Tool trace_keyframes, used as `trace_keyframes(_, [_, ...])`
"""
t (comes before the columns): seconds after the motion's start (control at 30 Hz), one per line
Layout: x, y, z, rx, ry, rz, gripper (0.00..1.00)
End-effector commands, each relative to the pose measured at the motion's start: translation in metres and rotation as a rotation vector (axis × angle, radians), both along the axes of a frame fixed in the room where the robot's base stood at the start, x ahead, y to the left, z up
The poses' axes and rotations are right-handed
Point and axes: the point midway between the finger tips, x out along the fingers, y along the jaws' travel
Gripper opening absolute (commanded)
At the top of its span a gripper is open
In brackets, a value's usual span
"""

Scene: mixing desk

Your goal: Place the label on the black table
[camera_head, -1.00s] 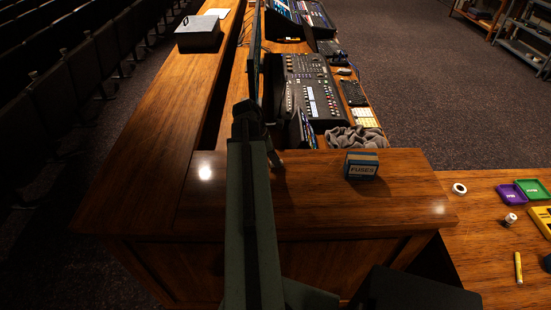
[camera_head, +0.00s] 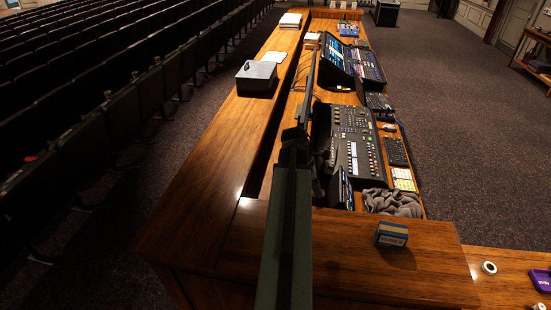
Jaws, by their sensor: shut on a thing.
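My arm reaches away from me over the desk. My gripper (camera_head: 316,48) is at its far end, small and dark, seen from behind. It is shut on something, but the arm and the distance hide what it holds. A small white thing (camera_head: 312,37) shows right by the arm's tip; I cannot tell whether it is the label or lies on the desk beyond. I cannot make out a label for sure anywhere else. No black table is clearly in view.
The wooden desk (camera_head: 200,205) carries mixing consoles (camera_head: 355,143), a grey box (camera_head: 257,77), a grey cloth (camera_head: 392,203) and a blue fuses box (camera_head: 391,234). A lower wooden table (camera_head: 505,295) holds a tape roll (camera_head: 489,268). The carpet (camera_head: 450,110) at right is open. Seat rows stand at left.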

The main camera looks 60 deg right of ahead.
Motion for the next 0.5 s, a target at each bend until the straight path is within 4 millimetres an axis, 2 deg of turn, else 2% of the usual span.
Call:
trace_keyframes(0.17, [0.000, 0.000, -0.039, 0.000, 0.000, 0.000, 0.00])
trace_keyframes(0.4, [0.000, 0.000, -0.116, 0.000, 0.000, 0.000, 0.00])
trace_keyframes(0.5, [0.000, 0.000, -0.135, 0.000, 0.000, 0.000, 0.00])
